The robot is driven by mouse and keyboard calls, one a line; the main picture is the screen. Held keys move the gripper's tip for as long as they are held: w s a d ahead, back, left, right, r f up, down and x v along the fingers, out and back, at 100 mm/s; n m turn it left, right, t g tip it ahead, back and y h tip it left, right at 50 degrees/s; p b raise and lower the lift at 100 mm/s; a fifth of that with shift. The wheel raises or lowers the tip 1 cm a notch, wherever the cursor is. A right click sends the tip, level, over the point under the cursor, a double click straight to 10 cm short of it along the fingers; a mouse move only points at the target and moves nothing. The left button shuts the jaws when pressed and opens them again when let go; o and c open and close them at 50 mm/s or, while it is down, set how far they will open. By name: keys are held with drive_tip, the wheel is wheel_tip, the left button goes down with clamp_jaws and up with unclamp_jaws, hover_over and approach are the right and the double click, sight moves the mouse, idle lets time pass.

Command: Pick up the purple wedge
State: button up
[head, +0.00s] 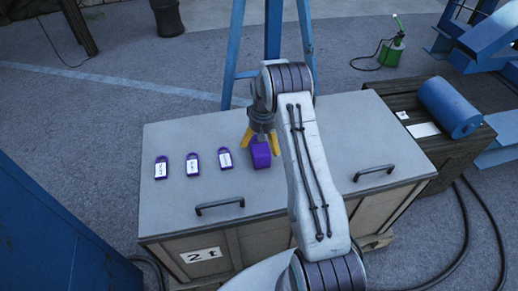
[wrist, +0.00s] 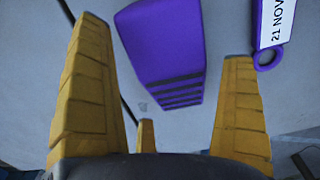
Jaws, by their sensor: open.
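The purple wedge (head: 261,154) lies on the grey top of a crate, just below my gripper in the head view. In the wrist view the wedge (wrist: 166,45) is a purple block with dark ridges at its lower end, between and beyond my fingers. My gripper (head: 260,144) is open, its yellow fingers spread and pointing down. In the wrist view the gripper (wrist: 165,90) holds nothing, and a gap shows between the fingers and the wedge. Part of the wedge's top is hidden by the gripper in the head view.
Three purple tags with white labels lie left of the wedge: a far left tag (head: 161,167), a middle tag (head: 194,163) and a near tag (head: 225,158). The crate top (head: 190,135) has two dark handles (head: 220,206). A blue cylinder (head: 449,107) lies at right. Blue stand legs rise behind.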

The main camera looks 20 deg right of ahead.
drive_tip(key=shift+f, duration=0.3)
drive_tip(key=shift+r, duration=0.1)
drive_tip(key=c, duration=1.1)
drive_tip(key=shift+c, duration=0.3)
drive_tip(key=shift+w+r, duration=0.1)
drive_tip(key=shift+r, duration=0.45)
drive_tip(key=r, duration=0.1)
drive_tip(key=d+r+b, duration=0.1)
drive_tip(key=r, duration=0.1)
drive_tip(key=shift+w+r, duration=0.15)
drive_tip(key=shift+r, duration=0.05)
drive_tip(key=shift+w+d+r+p, duration=0.45)
drive_tip(key=shift+w+d+r, duration=0.5)
drive_tip(key=shift+d, duration=0.6)
drive_tip(key=shift+w+d+r+p, duration=0.55)
drive_tip(key=shift+d+r, duration=0.65)
drive_tip(key=shift+d, duration=0.3)
drive_tip(key=shift+w+d+r+p, duration=0.4)
drive_tip(key=shift+w+d+r, duration=0.55)
drive_tip(key=shift+d, duration=0.6)
drive_tip(key=shift+s+r, duration=0.1)
